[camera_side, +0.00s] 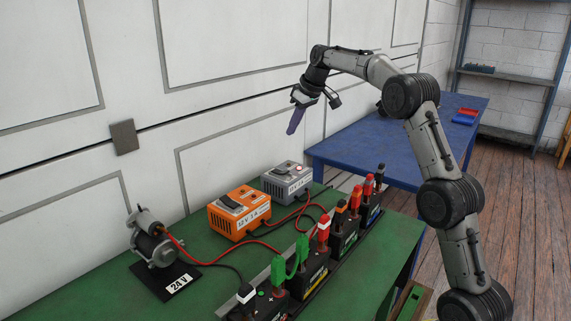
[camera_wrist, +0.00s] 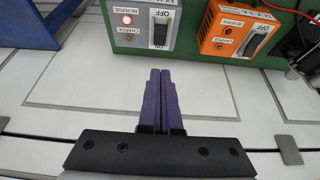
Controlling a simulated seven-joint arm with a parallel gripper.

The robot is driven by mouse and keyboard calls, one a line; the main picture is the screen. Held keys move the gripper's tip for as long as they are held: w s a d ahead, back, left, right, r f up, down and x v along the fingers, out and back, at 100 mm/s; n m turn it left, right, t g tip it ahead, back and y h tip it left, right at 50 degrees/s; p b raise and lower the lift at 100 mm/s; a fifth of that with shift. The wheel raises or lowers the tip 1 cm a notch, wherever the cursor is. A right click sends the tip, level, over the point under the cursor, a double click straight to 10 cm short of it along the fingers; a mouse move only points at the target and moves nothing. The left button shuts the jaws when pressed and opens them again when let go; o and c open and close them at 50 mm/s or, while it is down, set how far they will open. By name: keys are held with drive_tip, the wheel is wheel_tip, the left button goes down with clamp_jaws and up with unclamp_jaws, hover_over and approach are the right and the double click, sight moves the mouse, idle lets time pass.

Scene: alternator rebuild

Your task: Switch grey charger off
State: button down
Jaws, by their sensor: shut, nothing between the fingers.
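The grey charger (camera_side: 285,185) stands at the back of the green bench, against the wall side. In the wrist view the grey charger (camera_wrist: 190,50) is at the top, beyond my fingertips. Its rocker switch (camera_wrist: 161,27) has OFF and ON labels; I cannot tell which way it is tipped. A lamp (camera_wrist: 127,19) by the REVERSE label glows red. My gripper (camera_side: 291,132) is in the air above the grey charger, apart from it, fingers pointing down. Its purple fingers (camera_wrist: 160,75) are together and empty.
An orange charger (camera_side: 237,215) stands beside the grey one, with its own switch (camera_wrist: 257,40). Red and black cables, a row of batteries (camera_side: 312,272) and a small motor (camera_side: 158,250) are on the green bench (camera_side: 200,302). A blue table (camera_side: 345,150) stands behind.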

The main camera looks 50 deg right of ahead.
idle(0.3)
hover_over(284, 172)
drive_tip(key=f, duration=0.8)
drive_tip(key=shift+w+f, duration=0.25)
drive_tip(key=shift+f, duration=0.1)
drive_tip(key=f, duration=0.3)
drive_tip(key=shift+s, duration=0.4)
drive_tip(key=shift+s+f, duration=0.2)
drive_tip(key=shift+f, duration=0.3)
drive_tip(key=shift+s+f, duration=0.35)
drive_tip(key=shift+f, duration=0.1)
drive_tip(key=shift+w+r, duration=0.1)
